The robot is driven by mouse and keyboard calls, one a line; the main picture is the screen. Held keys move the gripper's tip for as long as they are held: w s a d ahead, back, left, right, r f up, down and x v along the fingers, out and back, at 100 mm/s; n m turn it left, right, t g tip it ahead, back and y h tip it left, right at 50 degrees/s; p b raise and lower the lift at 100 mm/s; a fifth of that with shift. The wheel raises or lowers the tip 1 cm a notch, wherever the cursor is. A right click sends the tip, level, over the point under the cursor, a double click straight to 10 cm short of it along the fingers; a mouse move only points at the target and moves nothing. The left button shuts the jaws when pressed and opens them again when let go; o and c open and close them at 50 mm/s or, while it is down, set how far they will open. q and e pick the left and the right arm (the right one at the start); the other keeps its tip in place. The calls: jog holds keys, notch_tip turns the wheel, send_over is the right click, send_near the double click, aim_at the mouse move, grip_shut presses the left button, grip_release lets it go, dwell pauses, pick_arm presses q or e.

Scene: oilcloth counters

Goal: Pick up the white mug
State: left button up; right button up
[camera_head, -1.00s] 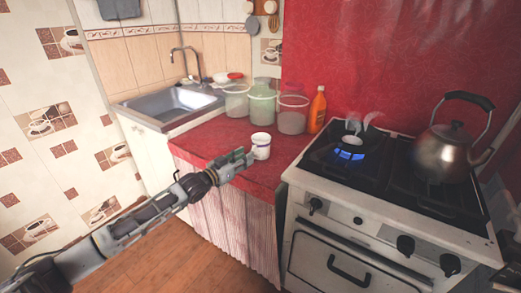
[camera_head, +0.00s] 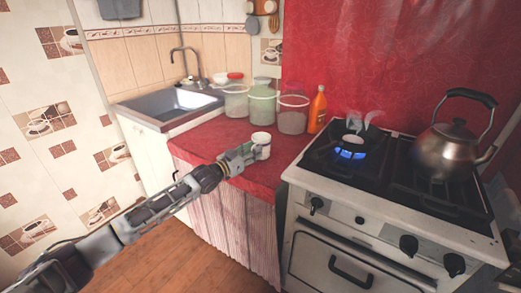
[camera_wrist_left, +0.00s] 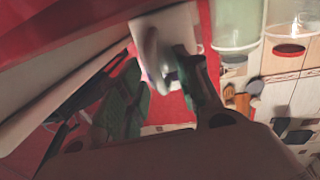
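The white mug (camera_head: 262,143) stands upright on the red counter, near its front edge and left of the stove. My left gripper (camera_head: 246,153) is at the mug's left side and hides part of it. In the left wrist view the mug (camera_wrist_left: 181,27) is at the top, with its handle towards the gripper. The two fingers of my left gripper (camera_wrist_left: 165,80) are apart there, with the handle near the gap between their tips. I cannot tell whether a finger touches the mug. My right gripper is not in view.
Several clear containers (camera_head: 292,113) and an orange bottle (camera_head: 317,110) stand behind the mug. The sink (camera_head: 170,106) is at the back left.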

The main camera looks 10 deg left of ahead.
pick_arm(q)
jog(key=shift+c, duration=0.3)
grip_shut()
jog(key=shift+r, duration=0.1)
